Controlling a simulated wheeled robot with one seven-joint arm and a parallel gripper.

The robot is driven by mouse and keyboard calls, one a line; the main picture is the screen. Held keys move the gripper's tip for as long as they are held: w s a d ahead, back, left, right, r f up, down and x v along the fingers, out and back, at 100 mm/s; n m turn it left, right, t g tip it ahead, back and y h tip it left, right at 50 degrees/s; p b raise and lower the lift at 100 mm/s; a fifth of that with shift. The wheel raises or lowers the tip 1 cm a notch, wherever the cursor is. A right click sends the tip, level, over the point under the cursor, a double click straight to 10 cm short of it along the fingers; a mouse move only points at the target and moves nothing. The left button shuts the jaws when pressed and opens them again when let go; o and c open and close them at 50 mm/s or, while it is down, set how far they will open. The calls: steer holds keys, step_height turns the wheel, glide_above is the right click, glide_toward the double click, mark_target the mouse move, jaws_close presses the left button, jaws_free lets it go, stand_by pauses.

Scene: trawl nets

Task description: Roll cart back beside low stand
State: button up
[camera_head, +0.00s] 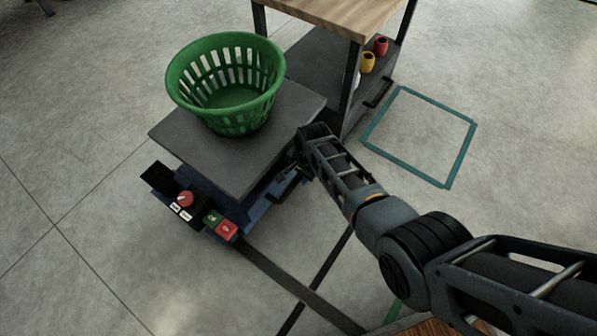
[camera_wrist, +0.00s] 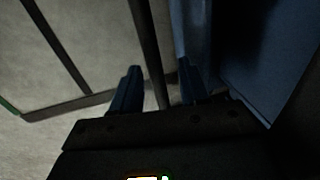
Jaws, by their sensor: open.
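A low unit with a grey top (camera_head: 230,163), a blue body and a control panel stands left of centre in the head view. A green slatted basket (camera_head: 228,85) sits on it. A taller wood-topped unit (camera_head: 340,15) with a dark lower shelf stands close behind it. No wheels show, so I cannot tell which is the cart and which the stand. My gripper (camera_wrist: 158,72) is at the right side of the grey-topped unit, partly hidden in the head view. Its jaws are open, with a dark bar (camera_wrist: 150,45) between the fingers. A blue surface (camera_wrist: 265,85) lies close on the right.
A teal square outline (camera_head: 419,136) marks clear floor at the right. Red and yellow cups (camera_head: 367,62) stand on the dark shelf. A dark handle (camera_head: 379,93) sticks out there. Dark strips (camera_head: 290,285) run along the floor at the bottom. The left floor is clear.

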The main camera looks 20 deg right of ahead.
step_height(320, 180, up, 7)
steer(key=s+p, duration=0.1)
steer(key=p, duration=0.3)
steer(key=shift+d, duration=0.35)
